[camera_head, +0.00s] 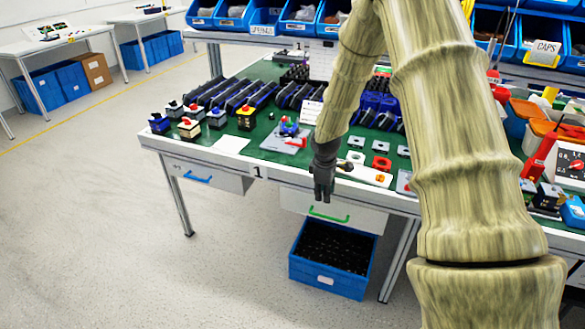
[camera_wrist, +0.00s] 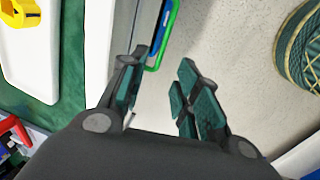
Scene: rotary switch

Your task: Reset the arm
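My arm reaches down from the upper right in the head view and hangs at the front edge of the workbench. My gripper (camera_head: 323,195) points downward, in front of the bench edge and above the green drawer handle (camera_head: 328,214). In the wrist view my gripper (camera_wrist: 160,88) has its two dark-green padded fingers apart, with only floor showing between them. The green handle also shows in the wrist view (camera_wrist: 165,38), beyond the fingertips. From these views I cannot tell how far the gripper is from the handle.
The green-topped workbench (camera_head: 262,146) carries several switch boxes and a grey plate (camera_head: 270,145) with a small device. A blue crate (camera_head: 330,285) stands on the floor below. A blue drawer handle (camera_head: 197,179) is at left. The floor at left (camera_head: 100,230) is clear.

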